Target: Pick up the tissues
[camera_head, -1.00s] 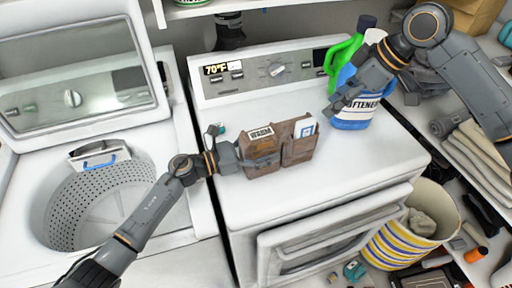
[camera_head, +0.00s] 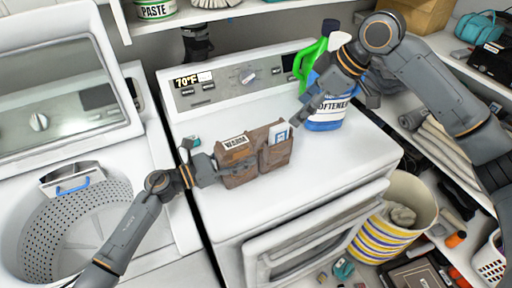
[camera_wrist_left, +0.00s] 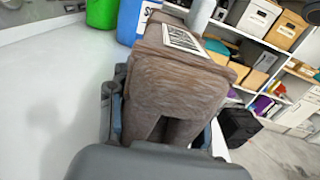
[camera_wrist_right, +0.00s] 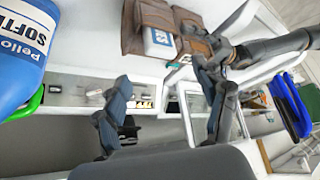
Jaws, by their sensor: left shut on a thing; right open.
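A brown pocketed holder (camera_head: 252,156) stands on the white dryer top, with a "WARM" label and a white-and-blue packet (camera_head: 281,134) in its right pocket. The packet also shows in the right wrist view (camera_wrist_right: 160,40). No item is clearly readable as tissues. My left gripper (camera_head: 212,168) is shut on the holder's left end; in the left wrist view the brown holder (camera_wrist_left: 180,85) fills the space between the fingers. My right gripper (camera_head: 308,104) is open and empty, in front of the softener jug; its fingers show apart in the right wrist view (camera_wrist_right: 168,112).
A blue softener jug (camera_head: 325,118) and a green jug (camera_head: 310,65) stand at the dryer's back right. An open washer drum (camera_head: 75,225) is at left. A striped basket (camera_head: 395,235) is at lower right. The dryer top (camera_head: 340,170) right of the holder is clear.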

